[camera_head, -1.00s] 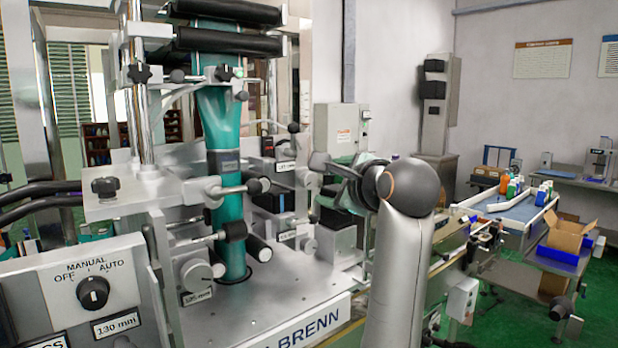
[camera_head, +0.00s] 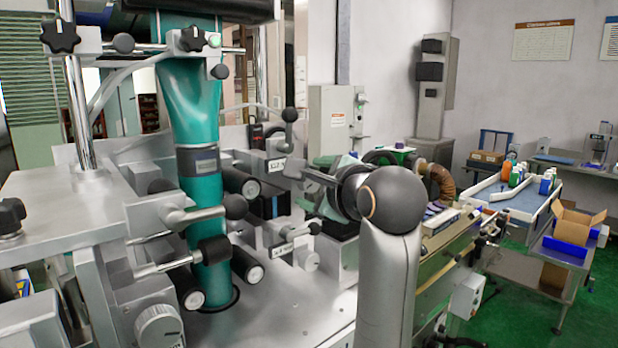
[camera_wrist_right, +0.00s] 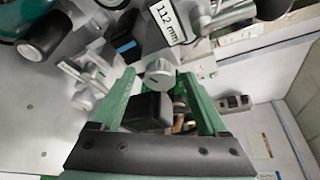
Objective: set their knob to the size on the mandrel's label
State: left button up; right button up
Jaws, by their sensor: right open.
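The mandrel is a teal upright column (camera_head: 205,215) with a dark grey band (camera_head: 198,160); I cannot read a size on it. A silver knob (camera_wrist_right: 160,74) shows between my right fingers in the right wrist view, with a white "112 mm" label (camera_wrist_right: 168,22) above it. In the head view, a round grey knob (camera_head: 160,326) sits at the machine's lower front. My right gripper (camera_wrist_right: 158,88) is open, its green fingers on either side of the silver knob; I cannot tell whether they touch. In the head view its fingertips are not clear. My left gripper is not in view.
Small rollers (camera_head: 241,183) and ball-ended levers (camera_head: 235,206) crowd around the column. A grey control box (camera_head: 333,122) stands behind.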

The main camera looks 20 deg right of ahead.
jog(key=shift+w, duration=0.15)
jog(key=shift+c, duration=0.2)
grip_shut()
dwell(0.5)
